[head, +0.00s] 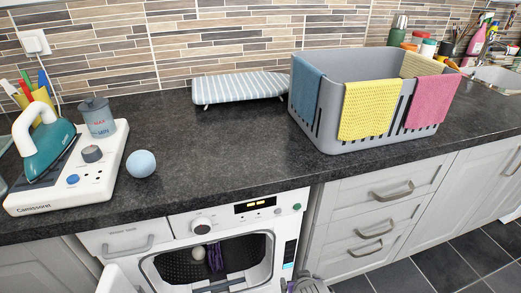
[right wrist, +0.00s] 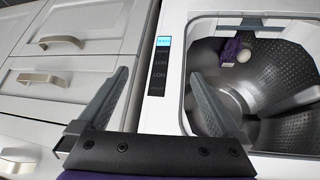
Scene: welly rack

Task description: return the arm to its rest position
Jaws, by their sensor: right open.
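My right gripper (right wrist: 159,75) is open in the right wrist view, with nothing between its two grey fingers. It faces the front of the washing machine (right wrist: 172,25), close to its control strip and round opening. In the head view only a little of the right gripper (head: 310,285) shows at the bottom edge, just right of the washing machine (head: 170,228); the rest is cut off. My left gripper is not in view.
The washing machine's drum (head: 180,268) is open, with a purple item (head: 215,258) and a pale ball (head: 198,253) inside. Drawers (head: 385,215) stand to its right. On the counter above are a grey basket (head: 315,107) with cloths, an iron (head: 42,140) and a blue ball (head: 141,163).

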